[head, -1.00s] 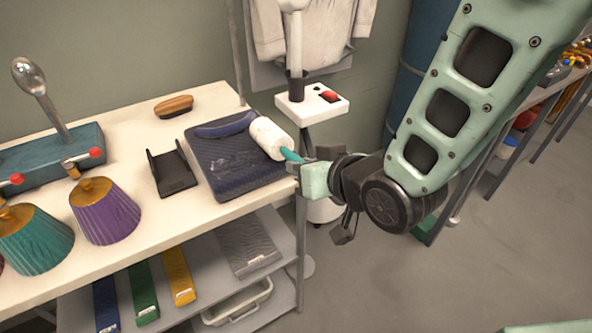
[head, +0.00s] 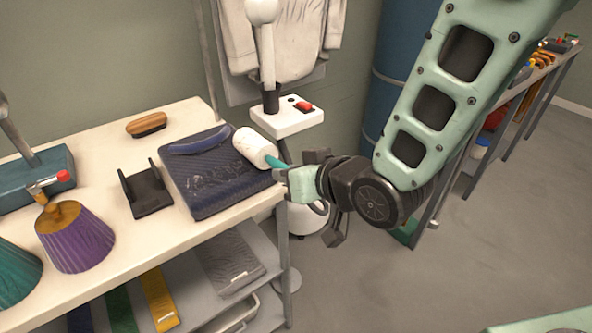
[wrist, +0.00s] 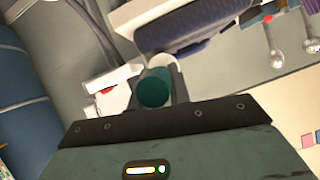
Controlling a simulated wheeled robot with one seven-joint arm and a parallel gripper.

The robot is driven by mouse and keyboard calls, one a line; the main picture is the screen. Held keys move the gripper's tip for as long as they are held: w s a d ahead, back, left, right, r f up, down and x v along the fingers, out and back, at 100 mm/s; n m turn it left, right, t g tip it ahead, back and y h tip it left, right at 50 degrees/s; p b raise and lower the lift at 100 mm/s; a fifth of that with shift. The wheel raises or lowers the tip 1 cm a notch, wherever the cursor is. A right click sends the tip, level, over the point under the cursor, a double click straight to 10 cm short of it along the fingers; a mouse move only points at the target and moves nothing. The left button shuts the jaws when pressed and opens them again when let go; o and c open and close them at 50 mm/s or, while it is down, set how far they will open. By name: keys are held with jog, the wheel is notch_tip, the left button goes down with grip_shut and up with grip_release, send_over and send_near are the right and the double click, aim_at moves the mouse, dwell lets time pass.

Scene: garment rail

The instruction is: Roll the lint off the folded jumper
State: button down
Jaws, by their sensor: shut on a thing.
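The folded jumper (head: 205,187) is dark navy and lies on the white table near its right end. Pale lint shows across its middle and front part. My gripper (head: 287,177) is shut on the teal handle of the lint roller (head: 256,147), just off the table's right edge. The roller's white head is over the right side of the jumper; I cannot tell whether it touches the cloth. In the wrist view the round teal handle end (wrist: 154,88) faces the camera, with the jumper (wrist: 200,28) beyond it.
A black cradle (head: 147,191) stands just left of the jumper, and a wooden brush (head: 146,124) lies behind. A purple cone (head: 75,237) stands at the left. A steamer stand (head: 287,117) is close behind the gripper.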

jog(key=s+a, duration=0.8)
jog(key=a, duration=0.5)
jog(key=shift+a+p, duration=0.2)
jog(key=shift+p, duration=0.25)
dwell(1.2)
jog(key=w+d+b, duration=0.2)
jog(key=w+d, duration=0.2)
jog(key=d, duration=0.3)
jog(key=w+d+b, duration=0.2)
jog(key=w+d, duration=0.3)
jog(key=d, duration=0.3)
jog(key=shift+b, duration=0.3)
dwell(1.4)
jog(key=shift+a, duration=0.1)
notch_tip(320, 180, up, 7)
jog(key=p, duration=0.5)
dwell(0.9)
